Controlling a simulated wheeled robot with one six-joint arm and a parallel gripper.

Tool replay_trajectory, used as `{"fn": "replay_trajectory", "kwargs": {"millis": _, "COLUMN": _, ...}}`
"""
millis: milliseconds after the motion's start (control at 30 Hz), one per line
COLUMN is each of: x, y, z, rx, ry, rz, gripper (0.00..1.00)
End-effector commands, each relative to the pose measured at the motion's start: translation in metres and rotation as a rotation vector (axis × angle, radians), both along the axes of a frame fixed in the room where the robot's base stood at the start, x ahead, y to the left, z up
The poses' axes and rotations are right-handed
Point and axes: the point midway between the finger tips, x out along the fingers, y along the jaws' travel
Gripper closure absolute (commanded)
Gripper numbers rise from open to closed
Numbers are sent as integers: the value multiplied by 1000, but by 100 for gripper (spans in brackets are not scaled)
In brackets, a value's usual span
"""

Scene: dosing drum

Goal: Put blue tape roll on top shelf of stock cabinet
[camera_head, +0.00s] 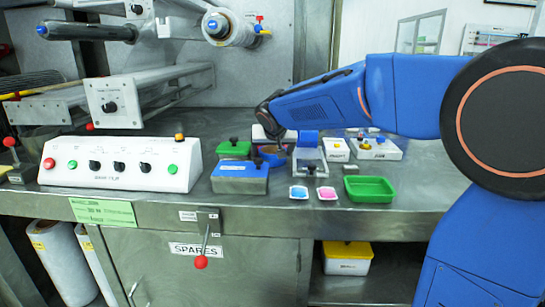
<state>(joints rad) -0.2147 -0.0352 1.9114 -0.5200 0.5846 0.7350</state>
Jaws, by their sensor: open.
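A small round blue thing with a brown middle (266,160), perhaps the blue tape roll, is on the steel bench between the green and clear boxes. A short blue cylinder (308,139) lies just to its right; I cannot tell for sure which is the tape roll. My gripper (272,138) is open and points down, close above the round blue thing. Its fingertips are small and partly hidden, and I cannot tell whether they touch anything. A pale framed cabinet with shelves (420,34), perhaps the stock cabinet, stands at the back right.
The bench (150,209) holds a white control box (122,165), a blue box (240,178), a green tray (370,189) and white boxes. Steel rollers stand behind. Below are a door marked SPARES (199,250) and a yellow-lidded tub (347,257). The bench's right front is clear.

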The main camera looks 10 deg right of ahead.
Motion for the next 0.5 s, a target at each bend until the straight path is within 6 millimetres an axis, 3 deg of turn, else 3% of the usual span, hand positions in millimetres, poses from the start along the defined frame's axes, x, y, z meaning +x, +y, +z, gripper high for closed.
{"fn": "replay_trajectory", "kwargs": {"millis": 67, "x": 0, "y": 0, "z": 0, "rx": 0, "ry": 0, "rz": 0, "gripper": 18}}
{"fn": "replay_trajectory", "kwargs": {"millis": 200, "x": 0, "y": 0, "z": 0, "rx": 0, "ry": 0, "rz": 0, "gripper": 46}}
{"fn": "replay_trajectory", "kwargs": {"millis": 300, "x": 0, "y": 0, "z": 1, "rx": 0, "ry": -1, "rz": 0, "gripper": 52}}
{"fn": "replay_trajectory", "kwargs": {"millis": 500, "x": 0, "y": 0, "z": 2, "rx": 0, "ry": -1, "rz": 0, "gripper": 52}}
